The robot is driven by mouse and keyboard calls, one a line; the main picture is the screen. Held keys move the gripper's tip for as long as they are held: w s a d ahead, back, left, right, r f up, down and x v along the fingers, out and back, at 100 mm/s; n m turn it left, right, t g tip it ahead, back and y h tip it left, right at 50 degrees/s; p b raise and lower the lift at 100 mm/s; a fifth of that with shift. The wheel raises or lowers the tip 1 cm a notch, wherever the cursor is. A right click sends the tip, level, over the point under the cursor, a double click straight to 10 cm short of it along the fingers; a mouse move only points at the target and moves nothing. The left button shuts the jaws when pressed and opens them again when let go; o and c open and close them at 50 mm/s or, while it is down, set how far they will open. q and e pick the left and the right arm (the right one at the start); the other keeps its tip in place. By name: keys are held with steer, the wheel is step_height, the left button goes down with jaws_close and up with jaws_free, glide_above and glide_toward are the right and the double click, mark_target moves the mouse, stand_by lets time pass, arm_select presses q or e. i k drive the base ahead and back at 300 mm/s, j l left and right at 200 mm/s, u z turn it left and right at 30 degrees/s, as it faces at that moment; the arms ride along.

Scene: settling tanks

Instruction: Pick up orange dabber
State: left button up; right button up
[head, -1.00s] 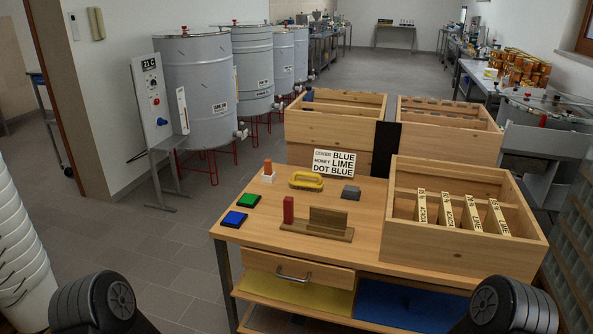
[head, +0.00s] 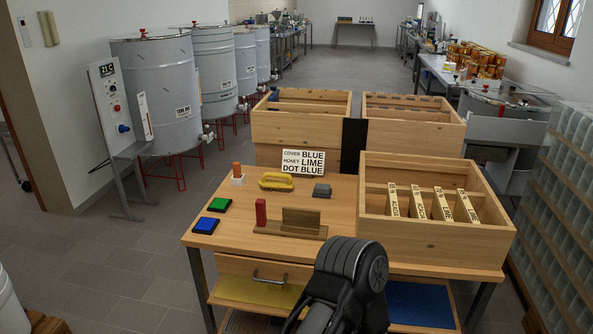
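The orange dabber (head: 237,169) is a small upright orange piece. It stands in a small white holder (head: 238,181) at the back left of the wooden table (head: 340,200). Nothing covers it, and neither gripper is near it. A black rounded part of one of my arms shows at the bottom middle, in front of the table. Neither of my grippers can be seen.
Near the dabber are a yellow-handled tool (head: 277,181), green pad (head: 219,205), blue pad (head: 205,225), red block (head: 261,211), wooden stand (head: 290,231), grey block (head: 322,190) and sign (head: 303,162). A wooden box (head: 440,236) with labelled frames fills the table's right side.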

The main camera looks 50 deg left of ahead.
mark_target(236, 166)
steer(key=j, duration=2.25)
steer(key=k+j, duration=0.1)
steer(key=j, duration=2.15)
steer(key=k+j, duration=0.1)
steer(key=j, duration=2.15)
